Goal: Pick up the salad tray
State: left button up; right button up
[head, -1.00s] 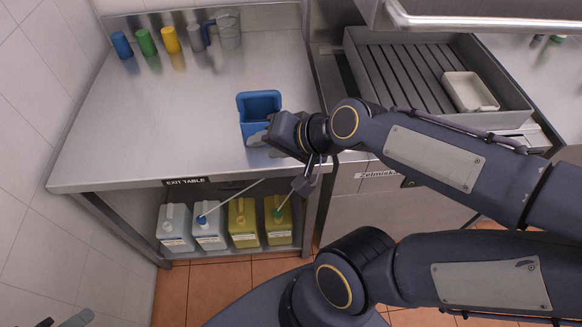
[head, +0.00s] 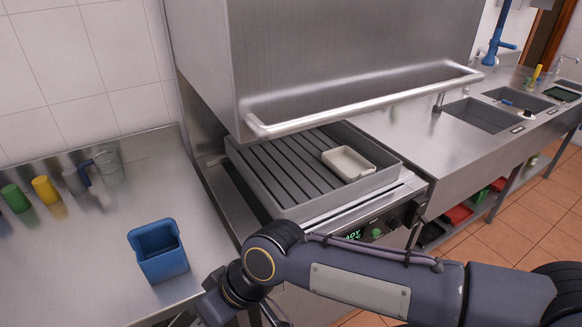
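A small off-white rectangular tray (head: 348,163), the only tray-like dish in view, sits on the right part of the grey slatted rack (head: 262,165) under the raised steel hood. It looks empty. My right arm comes in from the right, and its gripper (head: 205,306) is at the bottom edge, low in front of the steel table and well away from the tray. Its fingers are cut off and partly hidden, so I cannot see whether they are open. My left gripper is not in view.
A blue open container (head: 158,251) stands on the steel table near my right gripper. Green and yellow cups (head: 46,190) and metal jugs line the wall. The hood's handle bar (head: 370,102) overhangs the rack. The counter to the right (head: 400,125) is mostly clear, with sinks beyond.

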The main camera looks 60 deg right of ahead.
aim_at(350, 166)
jog(key=z, duration=2.55)
